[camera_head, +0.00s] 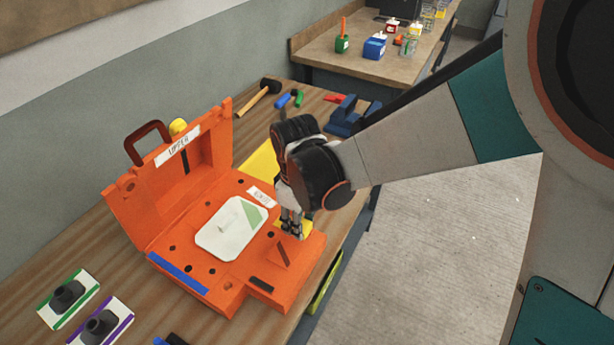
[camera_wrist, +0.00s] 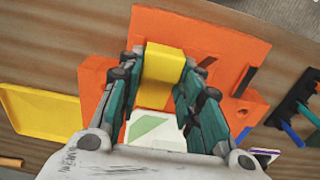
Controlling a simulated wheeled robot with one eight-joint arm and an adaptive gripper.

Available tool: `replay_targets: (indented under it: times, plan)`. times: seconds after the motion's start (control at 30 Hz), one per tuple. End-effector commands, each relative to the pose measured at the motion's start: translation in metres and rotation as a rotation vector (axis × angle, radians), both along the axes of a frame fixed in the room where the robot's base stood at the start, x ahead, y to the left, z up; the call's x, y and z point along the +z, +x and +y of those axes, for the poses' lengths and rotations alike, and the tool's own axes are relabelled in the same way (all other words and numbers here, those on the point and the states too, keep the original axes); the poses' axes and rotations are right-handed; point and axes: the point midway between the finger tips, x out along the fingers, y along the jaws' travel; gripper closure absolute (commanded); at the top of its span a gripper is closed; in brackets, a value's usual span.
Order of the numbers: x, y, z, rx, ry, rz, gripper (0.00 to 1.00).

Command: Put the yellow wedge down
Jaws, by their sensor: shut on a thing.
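The yellow wedge (camera_wrist: 163,63) is between the fingertips of my gripper (camera_wrist: 160,75) in the wrist view, with a finger on each side. In the head view my gripper (camera_head: 291,226) is over the near right part of the orange mould's lower half (camera_head: 205,277). A bit of the wedge (camera_head: 306,229) shows yellow beside the fingers; the rest is hidden. Whether the wedge touches the orange surface I cannot tell.
The mould's upper half (camera_head: 188,178), labelled UPPER, stands open with a brown handle. A white plate (camera_head: 231,240) lies in the lower half. A yellow tray (camera_wrist: 42,112) lies beside the mould. A hammer (camera_head: 258,97) and blue rack (camera_head: 345,117) lie farther back on the wooden table.

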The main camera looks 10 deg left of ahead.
Motion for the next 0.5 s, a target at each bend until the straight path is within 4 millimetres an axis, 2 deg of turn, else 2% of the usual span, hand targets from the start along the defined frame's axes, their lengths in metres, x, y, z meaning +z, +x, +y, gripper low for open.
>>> replay_targets:
  times: [0.17,0.4,0.5]
  plan:
    - [-0.013,-0.002,-0.001,0.002,0.0,0.0,0.95]
    - [-0.044,-0.007,-0.002,0.006,0.0,0.0,0.95]
    - [-0.045,-0.007,-0.003,0.007,0.0,0.0,0.95]
